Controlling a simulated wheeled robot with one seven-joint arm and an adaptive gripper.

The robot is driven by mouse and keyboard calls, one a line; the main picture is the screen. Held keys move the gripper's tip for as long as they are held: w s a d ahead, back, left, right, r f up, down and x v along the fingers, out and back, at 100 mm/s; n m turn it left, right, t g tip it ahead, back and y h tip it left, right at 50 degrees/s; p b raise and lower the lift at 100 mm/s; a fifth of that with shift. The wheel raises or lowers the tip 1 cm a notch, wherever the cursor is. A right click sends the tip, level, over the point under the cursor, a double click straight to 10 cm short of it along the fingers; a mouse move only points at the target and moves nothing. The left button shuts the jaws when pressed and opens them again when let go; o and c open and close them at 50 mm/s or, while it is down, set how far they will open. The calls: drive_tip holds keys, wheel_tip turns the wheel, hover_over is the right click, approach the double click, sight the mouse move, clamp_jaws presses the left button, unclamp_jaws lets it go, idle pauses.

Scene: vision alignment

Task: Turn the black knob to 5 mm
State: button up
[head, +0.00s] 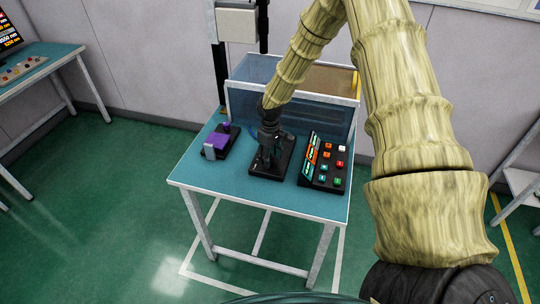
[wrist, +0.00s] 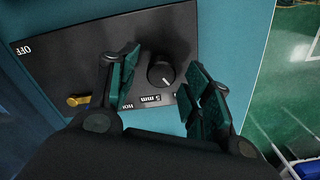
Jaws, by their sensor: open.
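The black knob (wrist: 162,72) sits on a dark panel (wrist: 60,50) in the wrist view. It is round with a white pointer mark on its lower right side. A white "5 mm" label (wrist: 150,98) is printed below the knob, partly beside my left finger. My gripper (wrist: 162,85) is open, with one green-padded finger on each side of the knob and no clear contact. In the head view, my gripper (head: 267,150) is over the black device (head: 262,170) on the teal table, hiding the knob.
In the head view, a purple-topped device (head: 219,140) stands left and a button box (head: 326,162) right. The table's (head: 215,180) front is bare.

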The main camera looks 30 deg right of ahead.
drive_tip(key=shift+f, duration=0.25)
drive_tip(key=c, duration=1)
drive_tip(key=shift+c, duration=0.2)
drive_tip(key=m+b, duration=0.2)
drive_tip(key=m, duration=0.3)
drive_tip(key=shift+w+m, duration=0.1)
drive_tip(key=shift+m, duration=0.2)
drive_tip(key=m+b, duration=0.1)
drive_tip(key=m, duration=0.5)
drive_tip(key=shift+r, duration=0.1)
drive_tip(key=shift+m, duration=0.3)
